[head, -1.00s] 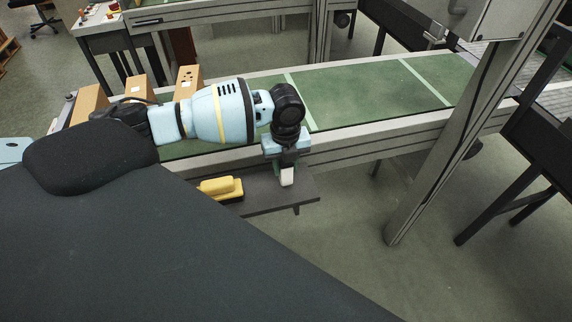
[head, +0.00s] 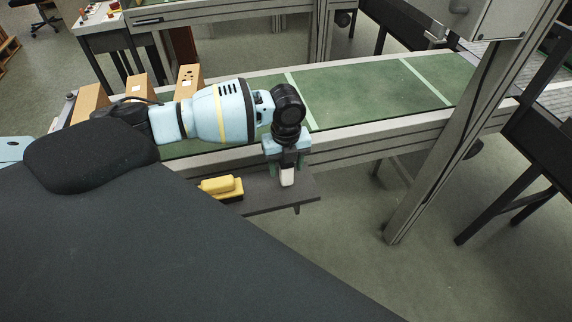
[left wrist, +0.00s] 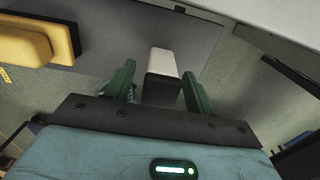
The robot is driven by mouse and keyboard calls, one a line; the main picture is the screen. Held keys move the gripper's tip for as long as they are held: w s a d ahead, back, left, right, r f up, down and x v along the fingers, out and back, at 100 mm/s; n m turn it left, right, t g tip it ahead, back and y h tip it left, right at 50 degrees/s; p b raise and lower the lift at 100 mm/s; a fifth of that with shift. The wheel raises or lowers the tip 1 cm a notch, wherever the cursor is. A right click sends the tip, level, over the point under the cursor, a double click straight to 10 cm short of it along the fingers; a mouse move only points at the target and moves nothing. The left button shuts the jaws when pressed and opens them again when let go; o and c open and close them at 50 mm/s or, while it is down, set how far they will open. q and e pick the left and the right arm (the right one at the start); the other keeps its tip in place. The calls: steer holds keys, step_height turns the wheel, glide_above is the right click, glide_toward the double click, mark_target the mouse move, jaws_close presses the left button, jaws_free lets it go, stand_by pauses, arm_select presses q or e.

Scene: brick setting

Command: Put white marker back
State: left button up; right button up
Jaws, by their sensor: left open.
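The white marker (head: 287,177), a blocky white piece with a dark part, is at the small dark shelf (head: 262,197) beside the conveyor. In the left wrist view the marker (left wrist: 161,62) lies between the two green fingers, with a gap on each side. My left gripper (head: 286,169) is open around it, pointing down over the shelf; its fingers also show in the left wrist view (left wrist: 158,80). Whether the marker's lower end touches the shelf is hard to tell. My right gripper is not in view.
A yellow block with a dark base (head: 221,187) sits on the shelf left of the marker. The green conveyor (head: 370,95) runs behind, with several cardboard boxes (head: 189,80) at its left. A grey post (head: 440,150) stands to the right. The shelf's right end looks bare.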

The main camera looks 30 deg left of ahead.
arm_select(q)
step_height(320, 180, up, 12)
steer(key=shift+p, duration=0.3)
steer(key=s+d+f+n+t+h, duration=0.25)
steer(key=s+d+f+n, duration=0.3)
steer(key=d+f, duration=0.45)
steer(key=s+d+f+n+t+h, duration=0.3)
steer(key=d+f+n, duration=0.35)
steer(key=f, duration=0.55)
steer(key=s+a+f+n+t+y, duration=0.1)
steer(key=s+a+f+n, duration=0.1)
steer(key=s+n, duration=0.2)
steer(key=s+a+f+n+t+y, duration=0.1)
steer(key=s+n, duration=0.3)
steer(key=s, duration=0.6)
steer(key=s+a+f+n+t+y, duration=0.1)
steer(key=s+a+f+n, duration=0.2)
steer(key=s, duration=0.4)
steer(key=shift+s+a+f+n, duration=0.3)
steer(key=shift+a+f+n, duration=0.05)
steer(key=shift+a+n, duration=0.15)
steer(key=shift+y, duration=0.25)
steer(key=shift+w+r, duration=0.15)
